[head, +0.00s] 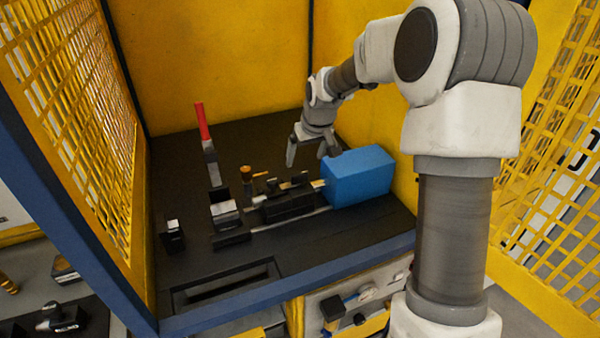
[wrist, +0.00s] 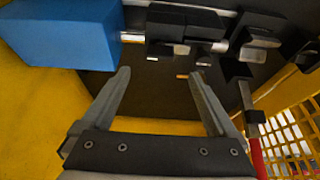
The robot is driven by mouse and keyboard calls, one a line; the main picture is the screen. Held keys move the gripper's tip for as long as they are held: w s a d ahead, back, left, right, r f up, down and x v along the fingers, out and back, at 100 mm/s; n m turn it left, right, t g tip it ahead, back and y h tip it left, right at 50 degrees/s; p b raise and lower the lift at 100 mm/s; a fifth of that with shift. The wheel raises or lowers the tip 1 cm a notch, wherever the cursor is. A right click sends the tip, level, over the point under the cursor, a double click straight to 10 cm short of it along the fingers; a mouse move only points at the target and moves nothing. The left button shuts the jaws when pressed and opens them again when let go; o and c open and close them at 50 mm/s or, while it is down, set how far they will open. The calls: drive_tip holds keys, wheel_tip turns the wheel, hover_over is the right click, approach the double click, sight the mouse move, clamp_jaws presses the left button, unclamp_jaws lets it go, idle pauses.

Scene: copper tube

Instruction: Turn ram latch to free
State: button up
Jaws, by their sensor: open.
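My gripper (head: 308,159) is open and empty, above the bench and behind the blue block (head: 358,176). A small orange-tipped lever (head: 261,175) stands behind the black carriage (head: 288,202), left of my gripper. It may be the ram latch, but I cannot tell for sure or read its position. In the wrist view, a small tan piece (wrist: 182,76) shows near the right fingertip, apart from it. The carriage (wrist: 172,24) and blue block (wrist: 62,32) lie beyond the fingers.
A red-handled lever (head: 204,130) stands upright at the back left. A black clamp block with a light metal top (head: 225,210) and a smaller black post (head: 173,235) sit left of the carriage. A yellow wall (head: 210,60) and mesh guards enclose the bench. A slot opens at the front.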

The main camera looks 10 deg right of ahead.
sight(300, 174)
drive_tip(key=x, duration=0.9)
drive_tip(key=shift+w+f+p, duration=0.1)
drive_tip(key=shift+f+p, duration=0.25)
drive_tip(key=shift+p, duration=0.05)
drive_tip(key=shift+a, duration=0.1)
drive_tip(key=c, duration=1.4)
